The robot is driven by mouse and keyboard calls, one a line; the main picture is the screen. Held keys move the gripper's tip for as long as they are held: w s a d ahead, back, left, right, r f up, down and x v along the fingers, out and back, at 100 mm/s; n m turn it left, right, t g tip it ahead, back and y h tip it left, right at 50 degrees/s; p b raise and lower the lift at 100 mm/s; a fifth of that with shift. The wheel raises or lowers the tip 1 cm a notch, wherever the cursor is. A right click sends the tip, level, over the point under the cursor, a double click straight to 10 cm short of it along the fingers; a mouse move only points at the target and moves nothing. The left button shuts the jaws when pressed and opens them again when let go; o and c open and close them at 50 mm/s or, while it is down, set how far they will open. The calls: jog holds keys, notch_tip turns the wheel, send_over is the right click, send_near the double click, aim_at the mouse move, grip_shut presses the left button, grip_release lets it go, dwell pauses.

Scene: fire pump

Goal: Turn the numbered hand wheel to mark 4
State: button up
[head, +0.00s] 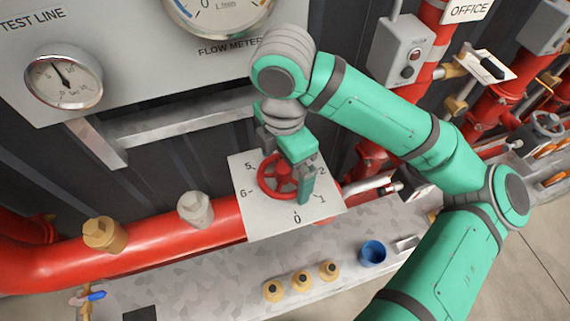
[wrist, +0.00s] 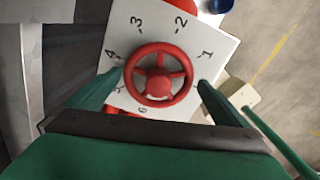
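The red hand wheel (head: 279,176) sits on a white plate (head: 262,225) marked with numbers around it. It also shows in the wrist view (wrist: 160,53), with marks 4 and 3 at its upper left and 2 and 1 at its upper right. My gripper (wrist: 161,80) straddles the wheel, one finger at its left rim and one at its right. No clear gap shows at either rim; whether the fingers press on it I cannot tell. In the head view my gripper (head: 291,190) partly covers the wheel and plate. The wheel's pointer is not clear.
A red pipe (head: 150,241) with fittings runs to the plate's left. Brass fittings (head: 301,280) and a blue cup (head: 373,252) stand on the bench below. Gauges (head: 64,77) hang above. Red pipes and valves (head: 490,100) fill the right side.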

aim_at(284, 166)
jog(key=shift+w+r, duration=0.1)
jog(key=shift+r, duration=2.95)
jog(key=shift+a+r, duration=0.1)
jog(key=shift+r, duration=0.4)
